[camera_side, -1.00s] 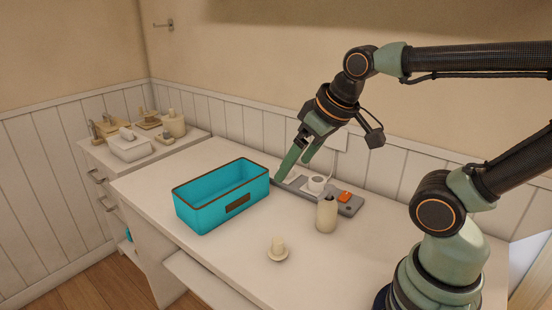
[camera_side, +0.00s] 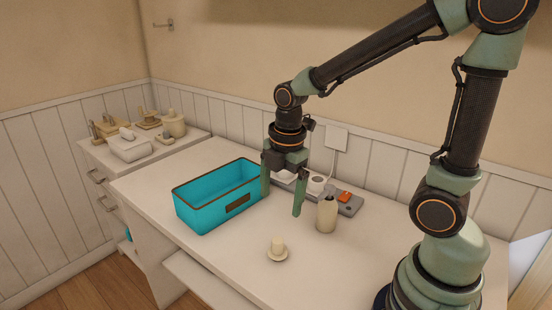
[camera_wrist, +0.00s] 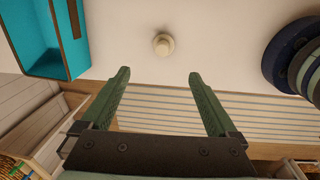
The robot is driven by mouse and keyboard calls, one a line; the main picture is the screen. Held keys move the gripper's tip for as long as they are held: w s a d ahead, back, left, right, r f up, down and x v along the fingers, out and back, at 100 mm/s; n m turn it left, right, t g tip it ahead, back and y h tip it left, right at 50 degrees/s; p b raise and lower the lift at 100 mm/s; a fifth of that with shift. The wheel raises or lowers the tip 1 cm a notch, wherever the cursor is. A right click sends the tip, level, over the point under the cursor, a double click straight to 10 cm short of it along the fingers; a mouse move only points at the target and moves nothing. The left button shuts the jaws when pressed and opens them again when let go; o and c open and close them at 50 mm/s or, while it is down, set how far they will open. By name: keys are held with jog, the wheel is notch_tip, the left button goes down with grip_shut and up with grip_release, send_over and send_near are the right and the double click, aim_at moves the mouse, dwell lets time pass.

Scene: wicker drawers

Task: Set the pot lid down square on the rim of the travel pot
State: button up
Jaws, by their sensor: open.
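A small cream round piece with a stubby knob (camera_side: 277,248), which looks like the pot lid, sits upright on the white desk near its front edge. It shows in the wrist view (camera_wrist: 163,45) just past my fingertips. A cream bottle-like vessel (camera_side: 326,214) with a narrow top stands behind it to the right; I cannot tell whether this is the travel pot, and no open rim shows. My gripper (camera_side: 281,206) points down, open and empty, above the desk behind the knobbed piece. Its fingers also show spread in the wrist view (camera_wrist: 159,73).
A turquoise box (camera_side: 207,215) with a brown rim stands left of my gripper. A grey power strip (camera_side: 349,205) with an orange switch and a plugged-in charger lies behind. Toiletries and a white box (camera_side: 131,149) crowd the left cabinet.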

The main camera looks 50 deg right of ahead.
aim_at(277, 241)
notch_tip(277, 241, down, 9)
jog(key=n+g, duration=0.1)
jog(key=n, duration=0.3)
jog(key=shift+w, duration=0.1)
jog(key=shift+w+a+f, duration=0.1)
jog(key=shift+w+f, duration=0.05)
jog(key=shift+f, duration=1.35)
jog(key=shift+w+f, duration=0.1)
jog(key=shift+f, duration=1.35)
jog(key=c, duration=1.4)
